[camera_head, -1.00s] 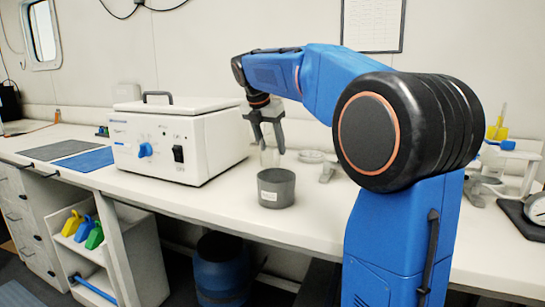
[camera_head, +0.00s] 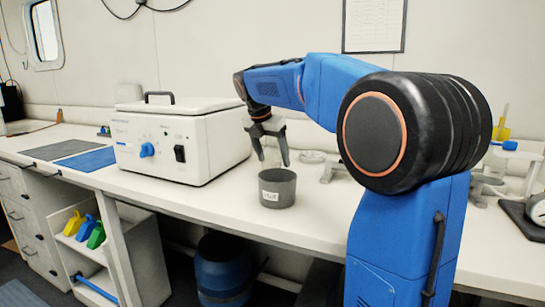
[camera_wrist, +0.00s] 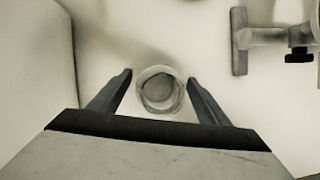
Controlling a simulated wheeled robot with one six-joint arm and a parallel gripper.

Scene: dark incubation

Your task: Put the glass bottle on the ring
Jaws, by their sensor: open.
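The clear glass bottle (camera_head: 271,157) stands upright on the bench behind a grey pot and is faint in the head view. In the wrist view the bottle (camera_wrist: 160,90) shows from above as a pale round rim between my fingertips. My gripper (camera_head: 271,160) points down over it, open, with one finger on each side. In the wrist view a gap shows between each finger of the gripper (camera_wrist: 158,92) and the glass. I cannot clearly identify the ring; a pale round piece (camera_head: 312,156) lies to the right of the gripper.
The grey labelled pot (camera_head: 277,188) stands just in front of the bottle. A white lidded machine (camera_head: 180,140) is close on the left. A metal stand with a clamp (camera_wrist: 240,42) is at the upper right in the wrist view. The front bench strip is mostly clear.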

